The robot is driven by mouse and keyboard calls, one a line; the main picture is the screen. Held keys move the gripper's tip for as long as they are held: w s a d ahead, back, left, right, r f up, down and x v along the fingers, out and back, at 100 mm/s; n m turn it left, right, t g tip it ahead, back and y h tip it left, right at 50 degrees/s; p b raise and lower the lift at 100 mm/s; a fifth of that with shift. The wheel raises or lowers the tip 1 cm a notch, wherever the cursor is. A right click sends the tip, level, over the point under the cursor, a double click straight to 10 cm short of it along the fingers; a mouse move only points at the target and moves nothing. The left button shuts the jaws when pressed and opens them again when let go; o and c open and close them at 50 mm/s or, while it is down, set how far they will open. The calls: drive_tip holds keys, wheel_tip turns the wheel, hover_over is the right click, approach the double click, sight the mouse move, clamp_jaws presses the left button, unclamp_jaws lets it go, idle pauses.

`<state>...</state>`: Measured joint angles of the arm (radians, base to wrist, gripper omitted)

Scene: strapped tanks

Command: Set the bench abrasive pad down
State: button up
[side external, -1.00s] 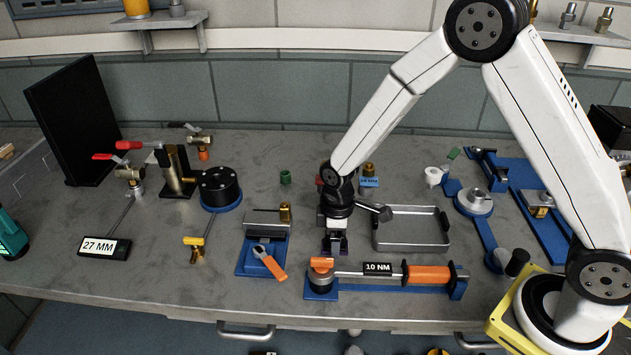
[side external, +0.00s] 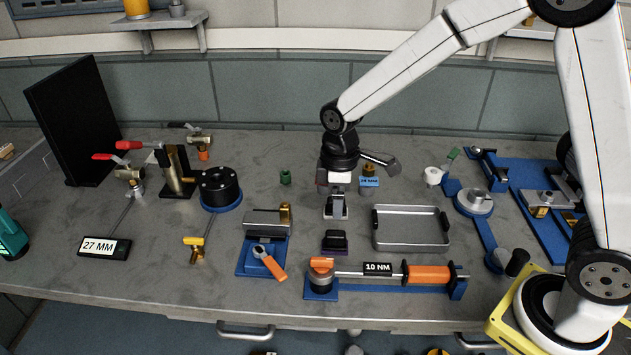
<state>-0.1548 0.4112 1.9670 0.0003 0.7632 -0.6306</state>
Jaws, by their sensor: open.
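The abrasive pad (side external: 335,242), a small dark block with a purple-tinted underside, rests on the bench (side external: 150,275). It lies between the blue vise-like fixture and the metal tray, just behind the torque wrench. My gripper (side external: 335,216) is open and empty. It points down, above and slightly behind the pad, with a gap between its fingertips and the pad.
A metal tray (side external: 411,246) stands right of the pad. A torque wrench marked 10 NM (side external: 430,275) lies in a blue cradle in front. A blue fixture (side external: 263,245) with an orange-handled wrench (side external: 270,263) is at left. A small green part (side external: 285,177) stands behind.

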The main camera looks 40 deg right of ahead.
drive_tip(key=shift+r, duration=0.4)
idle(0.3)
drive_tip(key=s+d+m+t, duration=0.2)
drive_tip(key=s+d+m, duration=0.4)
drive_tip(key=s+m, duration=0.3)
drive_tip(key=s+f, duration=0.1)
drive_tip(key=s, duration=0.2)
drive_tip(key=shift+s+d+t, duration=0.15)
drive_tip(key=shift+s+t, duration=0.1)
drive_tip(key=shift+t, duration=0.05)
